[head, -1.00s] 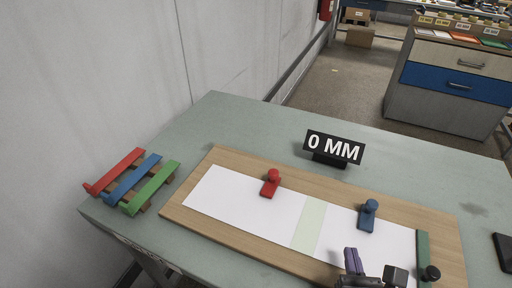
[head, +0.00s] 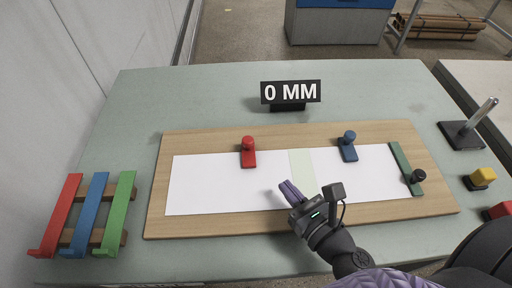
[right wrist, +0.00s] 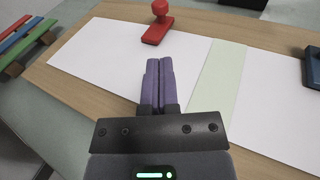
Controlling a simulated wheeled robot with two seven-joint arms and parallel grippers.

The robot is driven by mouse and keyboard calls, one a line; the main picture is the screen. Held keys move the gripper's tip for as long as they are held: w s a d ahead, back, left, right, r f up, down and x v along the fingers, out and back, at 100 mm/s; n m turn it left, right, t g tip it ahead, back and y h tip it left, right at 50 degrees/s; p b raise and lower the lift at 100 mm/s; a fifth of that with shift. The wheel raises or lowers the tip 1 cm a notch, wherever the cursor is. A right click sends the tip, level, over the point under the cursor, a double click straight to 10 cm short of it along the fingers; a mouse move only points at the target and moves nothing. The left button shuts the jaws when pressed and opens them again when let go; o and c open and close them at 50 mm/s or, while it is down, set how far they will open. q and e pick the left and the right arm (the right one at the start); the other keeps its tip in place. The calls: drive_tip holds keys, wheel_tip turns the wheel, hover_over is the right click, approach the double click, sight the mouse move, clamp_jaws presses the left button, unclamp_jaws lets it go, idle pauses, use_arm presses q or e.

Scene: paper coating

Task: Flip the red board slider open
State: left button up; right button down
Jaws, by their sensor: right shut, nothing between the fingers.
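The red board slider (head: 248,153) is a small red plate with a round knob, at the back edge of the white paper (head: 220,185) on the wooden board (head: 155,215). It also shows at the top of the right wrist view (right wrist: 157,25). My right gripper (head: 289,190) is shut and empty, with purple fingers. It is over the paper, in front of and to the right of the red slider and apart from it. In the right wrist view its fingers (right wrist: 158,68) point toward the slider. My left gripper is not in view.
A blue slider (head: 347,149) sits at the board's back right, and a green bar with a black knob (head: 407,170) at its right end. A "0 MM" sign (head: 291,92) stands behind. Red, blue and green strips lie on a rack (head: 117,239) at left.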

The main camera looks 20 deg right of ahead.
sight(251, 145)
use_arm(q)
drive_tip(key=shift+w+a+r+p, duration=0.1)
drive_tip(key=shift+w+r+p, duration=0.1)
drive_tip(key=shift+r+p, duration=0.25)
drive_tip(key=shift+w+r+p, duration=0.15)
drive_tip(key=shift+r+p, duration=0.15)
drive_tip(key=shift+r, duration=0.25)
use_arm(e)
drive_tip(key=x, duration=1.2)
drive_tip(key=w, duration=0.2)
drive_tip(key=w+d, duration=0.1)
drive_tip(key=w, duration=0.3)
drive_tip(key=shift+d, duration=0.35)
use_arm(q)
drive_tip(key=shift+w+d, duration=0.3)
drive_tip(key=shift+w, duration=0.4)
use_arm(e)
drive_tip(key=shift+w+d+r, duration=0.1)
drive_tip(key=shift+r, duration=0.05)
